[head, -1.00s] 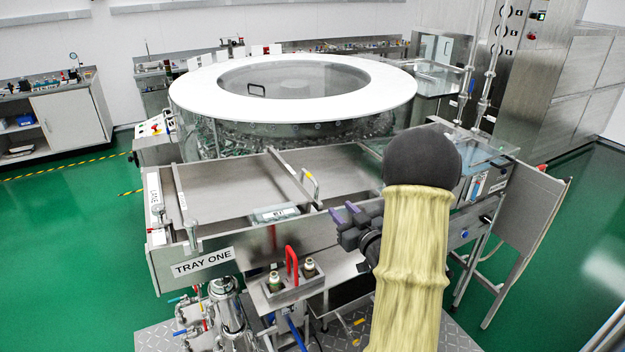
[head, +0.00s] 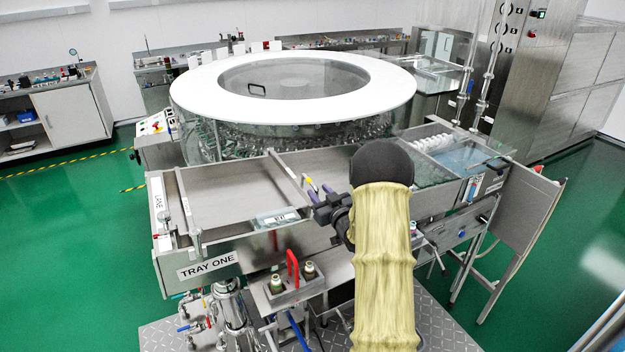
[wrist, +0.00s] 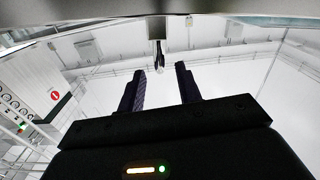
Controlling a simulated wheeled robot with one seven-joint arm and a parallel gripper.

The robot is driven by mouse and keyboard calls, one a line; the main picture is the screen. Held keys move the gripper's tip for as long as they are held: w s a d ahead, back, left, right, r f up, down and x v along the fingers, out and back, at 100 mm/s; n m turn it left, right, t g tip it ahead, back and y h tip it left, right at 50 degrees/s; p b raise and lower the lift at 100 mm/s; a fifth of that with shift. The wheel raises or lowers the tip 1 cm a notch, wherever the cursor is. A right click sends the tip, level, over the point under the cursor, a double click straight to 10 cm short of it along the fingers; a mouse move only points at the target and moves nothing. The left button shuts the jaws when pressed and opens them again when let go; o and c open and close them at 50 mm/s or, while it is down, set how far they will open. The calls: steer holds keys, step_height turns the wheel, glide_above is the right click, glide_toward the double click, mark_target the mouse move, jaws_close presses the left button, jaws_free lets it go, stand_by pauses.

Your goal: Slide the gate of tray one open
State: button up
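Tray one (head: 158,222) is a long steel tray with a "TRAY ONE" label on its front wall. The gate (head: 284,170) is a thin metal bar lying across it, right of a broad flat inner area. The gate's handle is mostly hidden behind the fingers. In the wrist view my gripper (wrist: 160,78) has its two fingers apart, with a dark narrow upright piece showing beyond the gap. I cannot tell whether the fingers touch the handle.
A small clear-topped plate (head: 277,219) sits on the tray's front rim. Below it is a bottle caddy (head: 295,292) with a red handle. The round washer (head: 190,92) with a white ring top stands behind. A side panel (head: 525,225) stands at the right.

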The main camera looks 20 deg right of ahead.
steer(key=w+p, duration=0.2)
steer(key=w, duration=0.3)
steer(key=shift+w+a, duration=0.1)
steer(key=shift+w, duration=0.05)
jaws_close()
